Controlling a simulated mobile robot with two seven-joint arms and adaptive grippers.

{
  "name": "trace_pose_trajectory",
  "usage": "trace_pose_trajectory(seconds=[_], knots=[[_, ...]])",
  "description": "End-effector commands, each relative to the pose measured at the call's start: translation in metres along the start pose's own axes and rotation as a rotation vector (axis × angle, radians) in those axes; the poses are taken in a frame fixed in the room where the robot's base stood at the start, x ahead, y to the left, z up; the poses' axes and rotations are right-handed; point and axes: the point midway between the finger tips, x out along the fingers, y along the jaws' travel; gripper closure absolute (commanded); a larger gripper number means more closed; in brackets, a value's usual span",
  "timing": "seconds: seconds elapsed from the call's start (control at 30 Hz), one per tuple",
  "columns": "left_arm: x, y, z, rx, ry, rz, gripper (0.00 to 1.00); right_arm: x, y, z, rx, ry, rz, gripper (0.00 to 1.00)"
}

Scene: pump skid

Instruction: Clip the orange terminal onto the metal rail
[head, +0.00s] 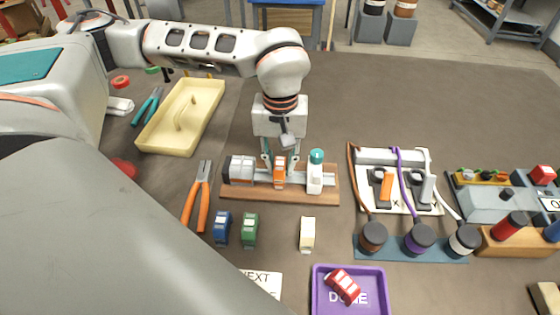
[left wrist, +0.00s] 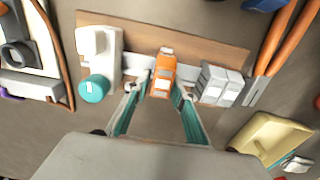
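The orange terminal (head: 279,173) is at the metal rail (head: 263,177) on the wooden board, between the grey blocks and the white block with the teal knob. It also shows in the left wrist view (left wrist: 162,76). I cannot tell whether it is fully clipped. My left gripper (head: 280,160) points down over it. Its fingers stand on either side of the terminal, with small gaps showing, so it looks open around it. In the left wrist view the left gripper (left wrist: 163,92) shows the same spread. My right gripper is not in view.
Grey blocks (head: 241,168) and the teal-knobbed white block (head: 315,175) flank the terminal closely. Blue (head: 222,228), green (head: 249,230) and cream (head: 307,234) terminals lie in front. Orange-handled pliers (head: 197,196) lie left. A purple tray (head: 378,280) holds a red terminal (head: 343,287).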

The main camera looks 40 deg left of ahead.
Motion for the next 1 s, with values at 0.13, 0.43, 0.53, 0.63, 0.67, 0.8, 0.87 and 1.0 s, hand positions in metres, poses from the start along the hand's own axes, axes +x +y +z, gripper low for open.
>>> trace_pose_trajectory(seconds=[0.13, 0.43, 0.53, 0.63, 0.67, 0.8, 0.87, 1.0], knots=[[0.004, -0.002, 0.002, 0.0, -0.006, -0.007, 0.63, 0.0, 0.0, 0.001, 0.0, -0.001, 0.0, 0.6], [0.001, -0.002, 0.001, -0.001, -0.006, -0.007, 0.63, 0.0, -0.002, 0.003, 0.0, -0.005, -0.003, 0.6], [-0.009, -0.001, 0.0, -0.001, -0.003, -0.004, 0.63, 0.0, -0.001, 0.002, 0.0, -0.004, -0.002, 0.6], [-0.026, 0.0, 0.0, 0.0, 0.001, -0.001, 0.63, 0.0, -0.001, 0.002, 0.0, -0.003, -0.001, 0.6], [-0.032, 0.0, 0.0, 0.0, 0.0, -0.001, 0.63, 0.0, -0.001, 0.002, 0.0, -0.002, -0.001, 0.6], [-0.062, 0.0, 0.0, 0.0, 0.001, -0.001, 0.63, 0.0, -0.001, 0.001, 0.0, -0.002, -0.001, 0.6], [-0.074, 0.0, -0.001, -0.001, 0.002, -0.002, 0.63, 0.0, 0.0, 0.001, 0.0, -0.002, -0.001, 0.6], [-0.098, 0.0, 0.0, 0.0, 0.001, -0.001, 0.63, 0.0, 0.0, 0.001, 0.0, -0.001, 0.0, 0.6]])
